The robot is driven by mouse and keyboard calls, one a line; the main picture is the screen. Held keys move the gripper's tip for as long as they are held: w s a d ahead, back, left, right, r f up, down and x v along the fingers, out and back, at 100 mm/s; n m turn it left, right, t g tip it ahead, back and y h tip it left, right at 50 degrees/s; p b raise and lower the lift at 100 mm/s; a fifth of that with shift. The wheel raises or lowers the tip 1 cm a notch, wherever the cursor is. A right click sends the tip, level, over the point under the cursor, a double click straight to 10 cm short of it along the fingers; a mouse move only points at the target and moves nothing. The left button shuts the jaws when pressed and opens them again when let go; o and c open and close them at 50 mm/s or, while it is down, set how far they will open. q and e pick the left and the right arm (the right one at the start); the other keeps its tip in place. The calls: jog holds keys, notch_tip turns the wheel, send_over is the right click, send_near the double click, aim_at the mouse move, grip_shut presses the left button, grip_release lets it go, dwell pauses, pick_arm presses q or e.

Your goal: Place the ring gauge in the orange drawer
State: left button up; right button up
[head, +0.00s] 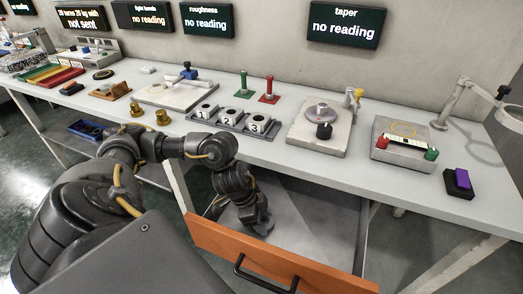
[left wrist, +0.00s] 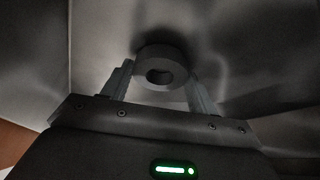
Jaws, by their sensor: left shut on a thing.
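The ring gauge (left wrist: 160,56), a dark grey ring with a round hole, sits between the two fingers of my left gripper (left wrist: 160,84) in the left wrist view. The gripper is shut on it. In the head view my left gripper (head: 258,225) reaches down into the open orange drawer (head: 225,242), behind its front panel. The ring is hidden there by the gripper and arm. The drawer has a dark handle and a grey inside. I cannot tell whether the ring touches the drawer floor. My right gripper is in neither view.
The bench top (head: 310,160) lies above and behind the drawer. On it stand a rack with numbered white blocks (head: 230,118), a round plate fixture (head: 322,112), a grey box with red and green knobs (head: 405,145) and a purple block (head: 462,180). Free floor shows right of the drawer.

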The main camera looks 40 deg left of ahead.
pick_arm(q)
jog(key=shift+f, duration=0.1)
jog(key=o, duration=1.1)
jog(key=shift+r, duration=0.35)
jog(key=shift+p+v, duration=1.9)
jog(key=shift+v, duration=3.9)
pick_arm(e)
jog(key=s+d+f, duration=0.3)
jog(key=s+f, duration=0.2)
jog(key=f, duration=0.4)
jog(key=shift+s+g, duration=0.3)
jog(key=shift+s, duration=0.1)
pick_arm(q)
jog(key=shift+a+f, duration=0.1)
